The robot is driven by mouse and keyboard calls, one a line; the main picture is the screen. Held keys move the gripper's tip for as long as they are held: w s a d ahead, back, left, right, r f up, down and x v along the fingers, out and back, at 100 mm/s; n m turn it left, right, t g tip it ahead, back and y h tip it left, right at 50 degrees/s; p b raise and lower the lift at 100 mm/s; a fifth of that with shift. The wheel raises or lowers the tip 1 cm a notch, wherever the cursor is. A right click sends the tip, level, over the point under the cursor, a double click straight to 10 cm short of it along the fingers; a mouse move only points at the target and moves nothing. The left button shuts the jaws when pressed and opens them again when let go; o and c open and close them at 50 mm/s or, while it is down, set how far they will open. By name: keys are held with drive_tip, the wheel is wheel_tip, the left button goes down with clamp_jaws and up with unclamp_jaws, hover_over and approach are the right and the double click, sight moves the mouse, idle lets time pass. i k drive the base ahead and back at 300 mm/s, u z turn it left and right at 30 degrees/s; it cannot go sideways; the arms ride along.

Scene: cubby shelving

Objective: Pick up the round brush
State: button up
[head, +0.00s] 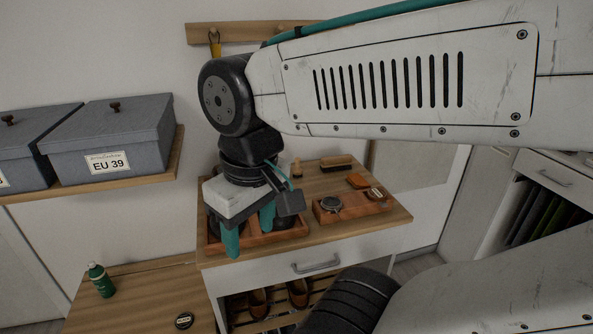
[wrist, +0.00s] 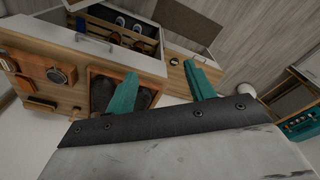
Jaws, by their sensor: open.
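A small upright brush with a pale wooden knob (head: 297,168) stands at the back of the wooden cabinet top. It looks like the round brush, though it is too small to be sure. In the wrist view a small shape near the left finger (wrist: 76,113) may be the same brush. My gripper (head: 250,228) is open and empty, pointing down above the front left of the cabinet top. Its two teal fingers also show apart in the wrist view (wrist: 163,84). The small brush is behind and to the right of the fingers.
A wooden tray with dark contents (head: 292,238) lies below my gripper, partly hidden. Right of it, a smaller tray (head: 353,211) holds a round tin (head: 331,203). A long brush (head: 337,162) and an orange block (head: 357,181) lie behind. A green bottle (head: 101,279) stands on a lower surface.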

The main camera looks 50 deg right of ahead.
sight(298, 172)
drive_tip(key=u, duration=0.05)
drive_tip(key=k, duration=0.55)
drive_tip(key=z, duration=0.65)
drive_tip(key=i, duration=1.05)
drive_tip(key=z, duration=0.6)
